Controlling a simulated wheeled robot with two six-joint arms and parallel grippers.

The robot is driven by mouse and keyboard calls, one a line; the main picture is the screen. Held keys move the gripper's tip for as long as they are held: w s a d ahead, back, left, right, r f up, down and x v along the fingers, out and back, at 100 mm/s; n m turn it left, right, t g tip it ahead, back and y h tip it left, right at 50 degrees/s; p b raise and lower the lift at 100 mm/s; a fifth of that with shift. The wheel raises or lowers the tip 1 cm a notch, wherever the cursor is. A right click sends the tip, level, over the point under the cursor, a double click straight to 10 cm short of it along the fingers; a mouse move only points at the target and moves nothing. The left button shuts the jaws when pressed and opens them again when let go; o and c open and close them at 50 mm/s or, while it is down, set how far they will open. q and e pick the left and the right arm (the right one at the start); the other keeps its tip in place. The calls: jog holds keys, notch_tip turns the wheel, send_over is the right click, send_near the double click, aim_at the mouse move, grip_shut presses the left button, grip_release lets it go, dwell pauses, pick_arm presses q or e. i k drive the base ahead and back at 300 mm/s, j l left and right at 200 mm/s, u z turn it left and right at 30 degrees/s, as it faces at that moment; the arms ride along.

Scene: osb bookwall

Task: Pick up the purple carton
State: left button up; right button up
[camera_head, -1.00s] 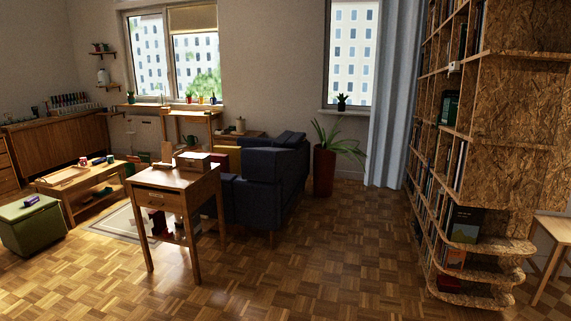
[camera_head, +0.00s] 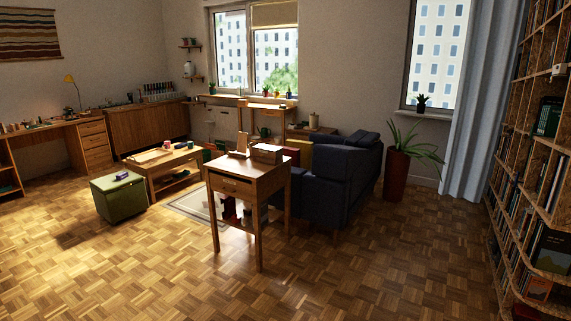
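A small purple item (camera_head: 122,176), which looks like the purple carton, lies on top of the green box-shaped stool (camera_head: 120,200) left of centre. It is small and far off, so its details are hard to tell. Nothing visible covers it. Neither of my grippers shows in the head view.
A wooden side table (camera_head: 232,187) with boxes on top stands in the middle, before a dark blue sofa (camera_head: 345,180). A low wooden table (camera_head: 160,182) stands just behind the stool. A bookshelf (camera_head: 545,160) lines the right side. The parquet floor (camera_head: 130,270) in front is clear.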

aim_at(123, 176)
jog(key=i+j+u, duration=0.65)
jog(key=i, duration=0.15)
jog(key=i+j+u, duration=0.25)
jog(key=i, duration=0.75)
jog(key=i+u, duration=0.3)
jog(key=i, duration=0.75)
jog(key=i+z, duration=0.1)
jog(key=i, duration=1.2)
jog(key=i+j+z, duration=0.1)
jog(key=i, duration=1.2)
jog(key=i+l+u, duration=0.5)
jog(key=i+l, duration=1.65)
jog(key=i, duration=0.15)
